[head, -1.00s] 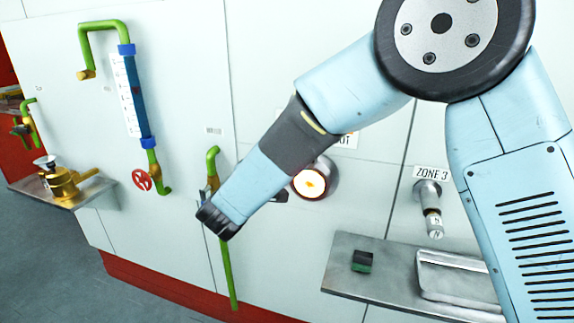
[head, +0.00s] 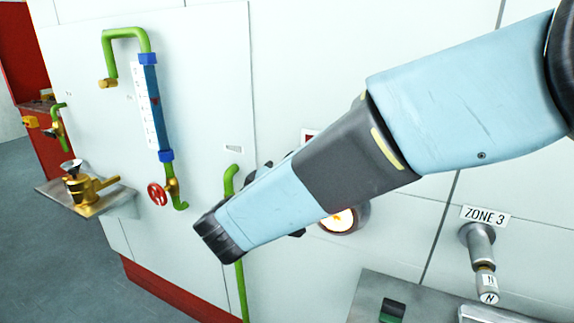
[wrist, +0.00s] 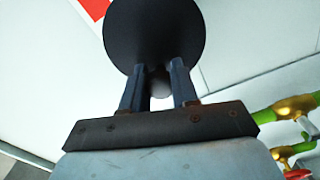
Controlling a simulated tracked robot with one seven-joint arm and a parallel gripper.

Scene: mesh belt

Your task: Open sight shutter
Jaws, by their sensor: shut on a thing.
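In the wrist view, a round black shutter disc (wrist: 153,30) lies just past my gripper (wrist: 156,78). The two blue-grey fingers are shut on a small dark knob (wrist: 158,84) at the disc's lower edge. In the head view, the round sight port (head: 342,220) glows orange-white inside a metal rim, partly covered by my arm. The glowing part that shows is not covered by the disc. My fingers and most of the disc are hidden behind my forearm there.
A green pipe (head: 240,285) runs down the panel left of the port. A metal ledge (head: 368,298) and ZONE 3 fitting (head: 480,245) are right.

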